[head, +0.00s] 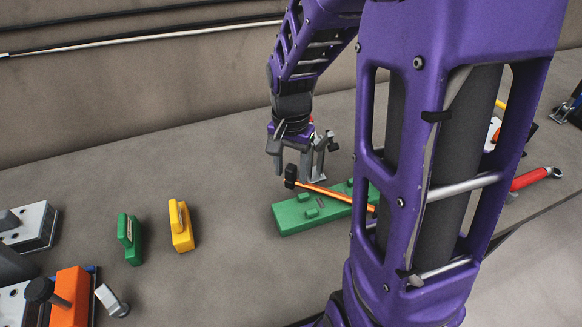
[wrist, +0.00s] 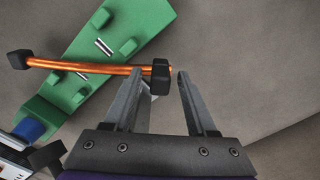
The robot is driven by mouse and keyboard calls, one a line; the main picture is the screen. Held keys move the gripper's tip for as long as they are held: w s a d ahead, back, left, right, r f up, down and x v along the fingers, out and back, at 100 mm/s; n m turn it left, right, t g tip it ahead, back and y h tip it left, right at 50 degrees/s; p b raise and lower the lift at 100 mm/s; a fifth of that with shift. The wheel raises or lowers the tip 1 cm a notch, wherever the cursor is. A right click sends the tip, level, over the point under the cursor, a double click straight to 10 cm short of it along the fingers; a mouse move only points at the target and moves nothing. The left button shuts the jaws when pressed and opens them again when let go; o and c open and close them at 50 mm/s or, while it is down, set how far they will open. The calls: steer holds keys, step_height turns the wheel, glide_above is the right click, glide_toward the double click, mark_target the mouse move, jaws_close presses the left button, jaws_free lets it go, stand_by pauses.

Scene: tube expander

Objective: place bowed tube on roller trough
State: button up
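The bowed tube (head: 325,190) is copper-orange with black end caps, and its curve shows in the wrist view (wrist: 85,67). It lies slantwise over the green block with pegs and small metal rollers (head: 292,222), which appears to be the roller trough; the block also shows in the wrist view (wrist: 125,22). The tube crosses the block rather than lying along it. My gripper (head: 298,163) is open above the tube's near-left end. In the wrist view its fingertips (wrist: 158,74) stand either side of one black cap, with a gap to the right finger. My arm hides the block's right end in the head view.
A green block (head: 130,240) and a yellow block (head: 181,227) stand to the left. An orange-and-grey device (head: 70,298) is at lower left. A red-handled tool (head: 530,179) lies at right. Bare table lies between.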

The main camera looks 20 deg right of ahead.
step_height(320, 180, up, 13)
steer(key=p, duration=0.2)
steer(key=shift+p, duration=0.3)
steer(key=shift+s+f, duration=0.1)
steer(key=shift+f, duration=0.05)
